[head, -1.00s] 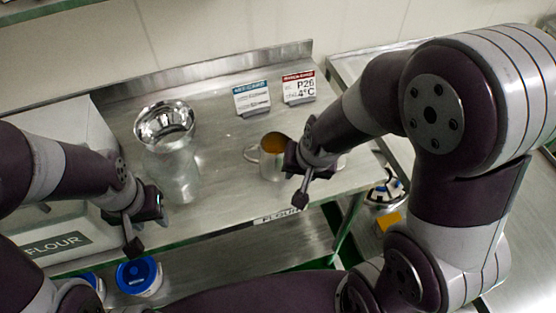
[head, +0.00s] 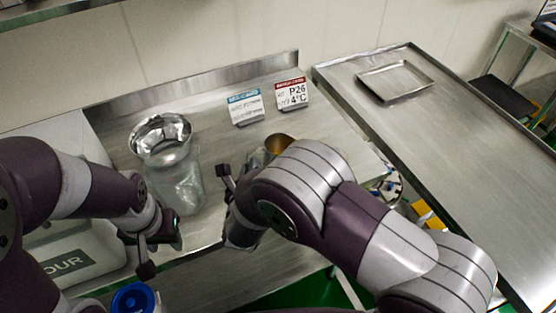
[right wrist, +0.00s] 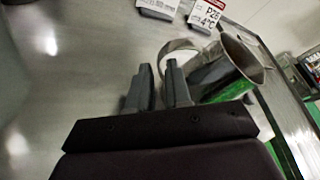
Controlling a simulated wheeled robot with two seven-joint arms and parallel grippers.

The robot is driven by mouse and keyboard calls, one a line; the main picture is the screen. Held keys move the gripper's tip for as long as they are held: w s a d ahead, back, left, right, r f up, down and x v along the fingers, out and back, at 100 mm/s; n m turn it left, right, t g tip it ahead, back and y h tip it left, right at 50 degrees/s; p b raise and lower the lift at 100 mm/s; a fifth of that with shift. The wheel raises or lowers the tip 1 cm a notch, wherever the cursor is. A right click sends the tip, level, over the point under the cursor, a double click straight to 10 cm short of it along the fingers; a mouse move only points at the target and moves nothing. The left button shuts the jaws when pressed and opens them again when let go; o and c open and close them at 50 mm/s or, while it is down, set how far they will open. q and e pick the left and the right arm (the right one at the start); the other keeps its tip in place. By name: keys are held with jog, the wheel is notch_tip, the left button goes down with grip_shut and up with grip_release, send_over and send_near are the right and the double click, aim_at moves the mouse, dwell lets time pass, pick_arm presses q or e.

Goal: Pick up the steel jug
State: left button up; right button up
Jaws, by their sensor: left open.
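The steel jug (head: 279,144) stands on the steel table, mostly hidden behind my right arm in the head view; orange-brown shows inside its mouth. In the right wrist view the jug (right wrist: 225,68) appears tilted at the right, with its loop handle (right wrist: 176,44) facing left. My right gripper (head: 226,190) is left of the jug. In the wrist view its two fingers (right wrist: 160,80) stand apart, with the near edge of the handle just beyond the gap. I cannot tell if they touch it. My left gripper (head: 160,240) is open and empty at the table's front left.
A clear container with a shiny steel bowl (head: 160,138) on top stands left of my right gripper. Two label cards (head: 245,108) (head: 292,93) stand behind the jug. A flour bin (head: 70,263) is at the left. A steel side table (head: 440,130) holds a shallow tray (head: 396,80).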

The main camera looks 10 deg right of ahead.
jog(key=x, duration=0.4)
jog(key=shift+w+f, duration=0.1)
jog(key=shift+w, duration=0.15)
jog(key=shift+s, duration=0.1)
grip_shut()
dwell(0.9)
